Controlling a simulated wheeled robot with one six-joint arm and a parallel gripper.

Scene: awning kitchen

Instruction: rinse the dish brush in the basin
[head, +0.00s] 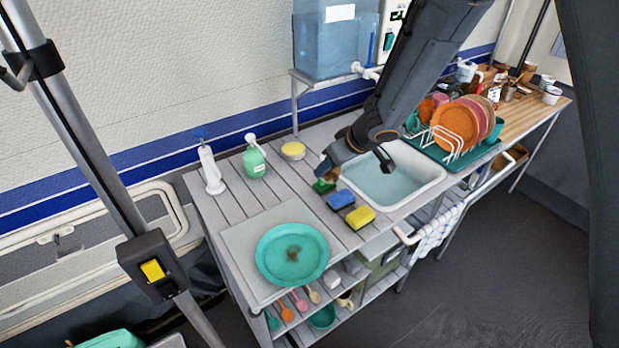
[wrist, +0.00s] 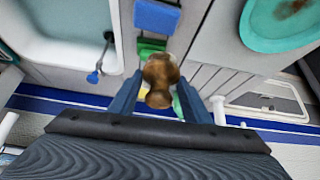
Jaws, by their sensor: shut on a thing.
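My gripper (wrist: 158,100) is shut on a brown wooden knob-shaped thing, which I take to be the dish brush (wrist: 160,72). In the head view my gripper (head: 326,168) is at the left side of the basin, over the counter by the green sponge, not over the water. Little of the brush (head: 324,169) shows there, and I cannot see its bristles. I cannot tell whether it touches the counter. The white-rimmed basin (head: 438,176) holds pale blue water; its rim also shows at the upper left of the wrist view (wrist: 122,40).
A green sponge (head: 323,186), a blue sponge (head: 341,199) and a yellow sponge (head: 360,217) lie left of the basin. A green soap bottle (head: 254,163) stands behind. A stained teal plate (head: 292,254) is at front left; a dish rack (head: 452,146) is right.

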